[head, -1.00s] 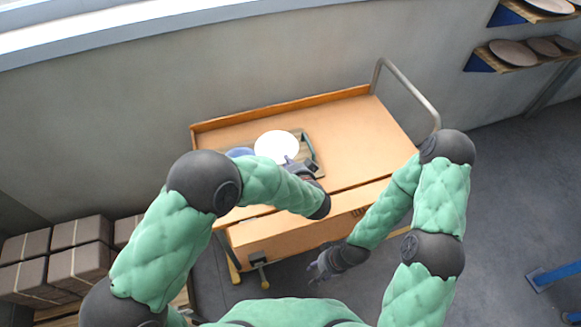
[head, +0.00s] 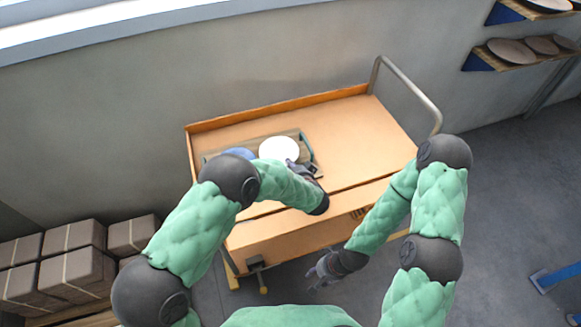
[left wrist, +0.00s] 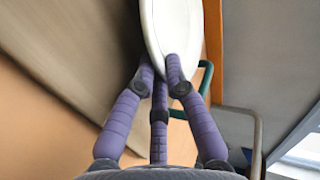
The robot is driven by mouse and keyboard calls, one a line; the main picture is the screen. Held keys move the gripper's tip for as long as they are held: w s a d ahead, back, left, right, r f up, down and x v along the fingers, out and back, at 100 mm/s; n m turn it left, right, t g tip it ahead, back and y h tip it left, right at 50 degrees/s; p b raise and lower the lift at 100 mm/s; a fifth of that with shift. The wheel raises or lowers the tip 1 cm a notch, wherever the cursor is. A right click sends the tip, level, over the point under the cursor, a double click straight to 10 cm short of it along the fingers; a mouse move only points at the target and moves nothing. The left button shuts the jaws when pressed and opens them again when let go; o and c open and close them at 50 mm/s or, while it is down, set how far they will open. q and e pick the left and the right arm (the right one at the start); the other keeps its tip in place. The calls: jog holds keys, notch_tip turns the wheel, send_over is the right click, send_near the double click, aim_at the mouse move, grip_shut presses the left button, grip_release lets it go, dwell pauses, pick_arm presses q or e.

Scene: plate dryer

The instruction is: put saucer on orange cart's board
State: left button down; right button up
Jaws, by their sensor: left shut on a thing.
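The white saucer (head: 277,148) is over the board on the orange cart. The left wrist view shows its rim (left wrist: 175,25) between my fingers. My left gripper (head: 292,168), also in the left wrist view (left wrist: 160,75), is shut on the saucer's near edge. The grey-brown wooden board (head: 262,141) lies on the cart's top, with a green handle at its right end; it fills much of the left wrist view's left side (left wrist: 80,40). I cannot tell whether the saucer touches it. My right gripper (head: 322,272) hangs in front of the cart, empty; its finger opening is unclear.
The orange cart (head: 355,130) has a grey push handle (head: 410,92) at right and clear top around the board's right. A blue round thing (head: 240,153) is at the board's left, partly hidden by my arm. Boxes (head: 72,250) stand lower left; wall shelves hold plates (head: 512,51).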

pick_arm(q)
jog(key=c, duration=1.6)
grip_release()
jog(key=shift+r, duration=0.1)
jog(key=shift+s+d+r, duration=0.1)
jog(key=shift+s+r, duration=0.05)
jog(key=shift+s, duration=0.1)
jog(key=p+v, duration=0.2)
jog(key=v, duration=0.8)
jog(key=shift+s+p, duration=0.1)
jog(key=shift+p, duration=0.25)
jog(key=shift+s+d+r, duration=0.15)
jog(key=shift+s+r, duration=0.1)
jog(key=shift+s, duration=0.3)
